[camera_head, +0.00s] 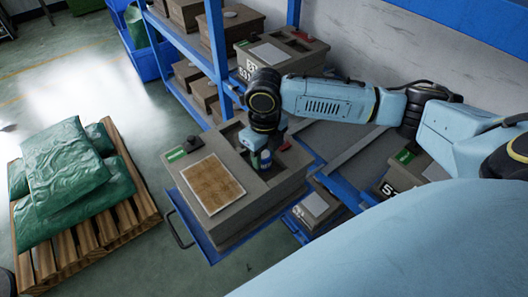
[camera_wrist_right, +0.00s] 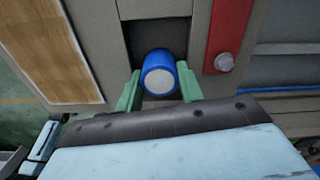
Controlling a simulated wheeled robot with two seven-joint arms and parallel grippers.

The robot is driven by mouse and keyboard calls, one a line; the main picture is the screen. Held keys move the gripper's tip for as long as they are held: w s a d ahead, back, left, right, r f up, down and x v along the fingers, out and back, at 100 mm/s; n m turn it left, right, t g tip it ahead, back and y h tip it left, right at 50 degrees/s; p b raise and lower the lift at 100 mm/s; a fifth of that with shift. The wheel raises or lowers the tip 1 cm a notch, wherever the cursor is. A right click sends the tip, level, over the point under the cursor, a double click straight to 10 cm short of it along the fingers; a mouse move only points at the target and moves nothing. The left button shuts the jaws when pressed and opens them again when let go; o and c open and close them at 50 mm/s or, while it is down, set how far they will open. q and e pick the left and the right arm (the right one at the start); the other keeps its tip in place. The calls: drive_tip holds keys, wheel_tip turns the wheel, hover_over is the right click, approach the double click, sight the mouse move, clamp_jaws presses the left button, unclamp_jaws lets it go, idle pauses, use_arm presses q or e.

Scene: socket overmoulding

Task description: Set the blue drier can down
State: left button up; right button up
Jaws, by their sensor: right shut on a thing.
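The blue drier can (camera_wrist_right: 160,75) has a pale round end and sits between the two green fingers of my right gripper (camera_wrist_right: 158,90) in the right wrist view. The gripper is shut on it. In the head view the can (camera_head: 264,160) shows small under my right gripper (camera_head: 256,150), at a dark recess in the top of a grey-brown box (camera_head: 258,195). I cannot tell whether the can touches the recess floor. My left gripper is not in view.
A brown panel (camera_head: 213,184) and a green label lie on the box top. The box stands on a blue pull-out tray (camera_head: 196,231). A blue rack (camera_head: 216,45) with more boxes stands behind. A pallet (camera_head: 85,240) with green sacks (camera_head: 62,165) is at left.

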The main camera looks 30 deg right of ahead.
sight(264, 154)
drive_tip(key=o, duration=1.1)
drive_tip(key=shift+f, duration=0.1)
drive_tip(key=shift+c, duration=0.2)
wheel_tip(264, 154, up, 12)
drive_tip(key=shift+r, duration=0.2)
